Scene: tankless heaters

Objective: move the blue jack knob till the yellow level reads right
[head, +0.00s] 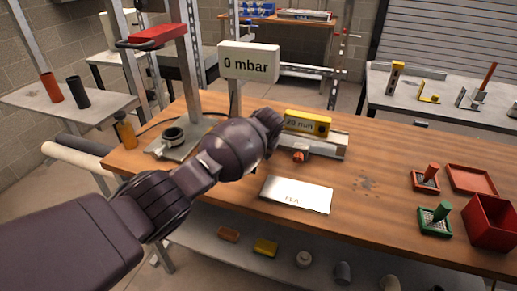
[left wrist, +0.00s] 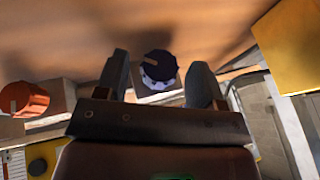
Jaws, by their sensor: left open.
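The yellow level (head: 307,123) lies on a grey metal beam (head: 322,146) on the workbench; its small display is too blurred to read for sure. My left gripper (head: 272,120) is at the left end of the beam, and my arm hides the blue knob there in the head view. In the left wrist view, the dark blue knob (left wrist: 157,68) with a pale lower rim sits between the open fingers of my left gripper (left wrist: 160,82). I cannot tell whether they touch it. An orange knob (head: 299,156) at the beam's front also shows in the left wrist view (left wrist: 24,99).
A white plate (head: 297,195) lies in front of the beam. A "0 mbar" sign (head: 249,62) stands behind my gripper, and a press stand (head: 180,140) to the left. Red and green trays and a red bin (head: 490,222) are at the right. The bench between is mostly clear.

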